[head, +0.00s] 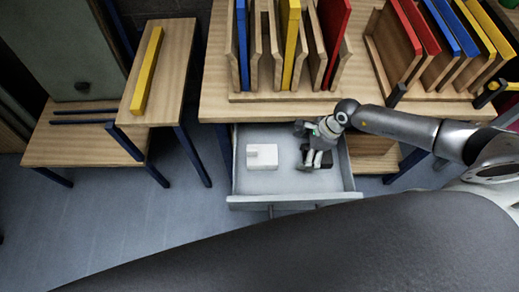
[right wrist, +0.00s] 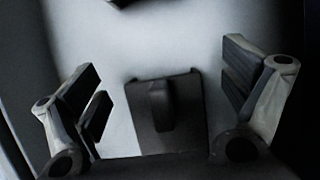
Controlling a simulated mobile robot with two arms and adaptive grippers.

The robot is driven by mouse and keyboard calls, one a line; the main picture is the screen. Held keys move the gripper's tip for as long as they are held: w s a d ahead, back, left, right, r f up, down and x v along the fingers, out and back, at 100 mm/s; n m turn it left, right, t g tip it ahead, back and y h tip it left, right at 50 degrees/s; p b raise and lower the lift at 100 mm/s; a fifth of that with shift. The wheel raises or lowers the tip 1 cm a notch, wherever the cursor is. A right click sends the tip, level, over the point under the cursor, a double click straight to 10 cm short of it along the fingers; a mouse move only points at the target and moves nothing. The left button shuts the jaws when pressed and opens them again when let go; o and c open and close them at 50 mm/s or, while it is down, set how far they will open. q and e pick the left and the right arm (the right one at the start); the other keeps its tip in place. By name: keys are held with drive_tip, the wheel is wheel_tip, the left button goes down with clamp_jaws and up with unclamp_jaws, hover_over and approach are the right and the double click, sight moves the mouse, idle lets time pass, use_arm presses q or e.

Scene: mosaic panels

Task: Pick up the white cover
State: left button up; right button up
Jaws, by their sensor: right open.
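The white cover (head: 262,157), a flat block with a small raised part on top, lies in the left half of the open drawer (head: 234,180). My right gripper (head: 318,158) is over the right half of the drawer, to the right of the white cover and apart from it. A dark block (head: 325,160) lies beneath this gripper, partly hidden by it. In the right wrist view the fingers (right wrist: 165,112) are spread and empty, with a dark block with a raised handle (right wrist: 163,125) between and beyond them. I cannot make out the white cover in that view. My left gripper is not visible.
A wooden table (head: 215,98) above the drawer carries racks of blue, yellow and red panels (head: 333,35). A wooden bench with a yellow bar (head: 147,72) stands at the left. The drawer walls surround the blocks. Another dark thing (right wrist: 125,2) shows at the wrist view's top edge.

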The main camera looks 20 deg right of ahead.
sight(263, 155)
drive_tip(key=a, duration=0.3)
drive_tip(key=shift+w+r+p, duration=0.2)
drive_tip(key=shift+w+p, duration=0.15)
drive_tip(key=a, duration=0.2)
drive_tip(key=w+a, duration=0.1)
drive_tip(key=a, duration=0.1)
drive_tip(key=shift+f, duration=0.1)
drive_tip(key=shift+w+a, duration=0.25)
drive_tip(key=shift+a, duration=0.15)
drive_tip(key=a, duration=0.2)
drive_tip(key=w+a, duration=0.1)
drive_tip(key=a, duration=0.1)
drive_tip(key=b+x, duration=0.2)
drive_tip(key=x, duration=0.1)
drive_tip(key=shift+d, duration=0.2)
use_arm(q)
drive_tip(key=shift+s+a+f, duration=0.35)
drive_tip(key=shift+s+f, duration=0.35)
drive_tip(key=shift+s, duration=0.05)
use_arm(e)
drive_tip(key=shift+c, duration=0.6)
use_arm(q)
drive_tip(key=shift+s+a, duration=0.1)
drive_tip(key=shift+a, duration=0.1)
use_arm(e)
drive_tip(key=c, duration=1)
